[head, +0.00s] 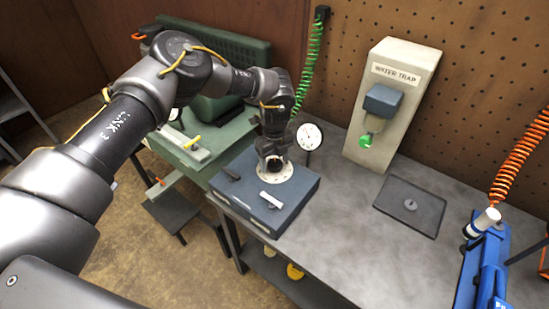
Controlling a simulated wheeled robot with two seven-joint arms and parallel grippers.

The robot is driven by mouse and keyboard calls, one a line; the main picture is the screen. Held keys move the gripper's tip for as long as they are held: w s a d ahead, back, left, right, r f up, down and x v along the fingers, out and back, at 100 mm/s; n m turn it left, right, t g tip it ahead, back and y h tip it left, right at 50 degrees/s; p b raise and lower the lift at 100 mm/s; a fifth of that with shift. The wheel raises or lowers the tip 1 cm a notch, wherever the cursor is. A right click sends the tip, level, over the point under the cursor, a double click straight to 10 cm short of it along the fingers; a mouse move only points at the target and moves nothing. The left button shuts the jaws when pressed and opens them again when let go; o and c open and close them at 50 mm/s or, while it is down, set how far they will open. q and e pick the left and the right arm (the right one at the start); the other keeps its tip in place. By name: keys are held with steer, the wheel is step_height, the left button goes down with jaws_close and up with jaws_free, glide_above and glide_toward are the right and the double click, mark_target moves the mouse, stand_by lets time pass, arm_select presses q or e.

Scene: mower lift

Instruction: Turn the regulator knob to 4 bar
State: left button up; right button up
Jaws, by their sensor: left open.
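A dark blue box (300,193) sits on the grey bench at its left end. On its top is a pale round dial plate (289,176) with marks around its rim. A white round gauge (309,136) stands just behind the box. My left gripper (273,165) reaches down over the dial plate and is open. The gripper hides the middle of the plate, so I cannot see the knob or tell whether the jaws touch it. The gauge needle is too small to read. My right gripper is out of view.
A water trap panel (392,115) stands at the back against the pegboard. A dark tray (411,207) lies to its right front, and a blue tool (485,265) with an orange hose is at the far right. A green machine (205,135) adjoins on the left. The bench middle is clear.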

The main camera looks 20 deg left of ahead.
arm_select(q)
steer(key=shift+f, duration=0.15)
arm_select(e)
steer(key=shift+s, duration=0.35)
arm_select(q)
steer(key=c, duration=1)
steer(key=shift+o, duration=0.2)
steer(key=shift+m, duration=0.3)
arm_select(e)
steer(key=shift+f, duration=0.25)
arm_select(q)
steer(key=shift+f+m+b, duration=0.1)
steer(key=shift+m+b, duration=0.7)
steer(key=shift+b, duration=0.05)
steer(key=m+b, duration=0.1)
steer(key=m, duration=0.1)
steer(key=shift+m, duration=0.3)
steer(key=m+b, duration=0.1)
steer(key=m, duration=0.2)
steer(key=shift+m+b, duration=0.3)
steer(key=shift+b, duration=0.1)
steer(key=shift+m+b, duration=0.4)
steer(key=shift+m, duration=1)
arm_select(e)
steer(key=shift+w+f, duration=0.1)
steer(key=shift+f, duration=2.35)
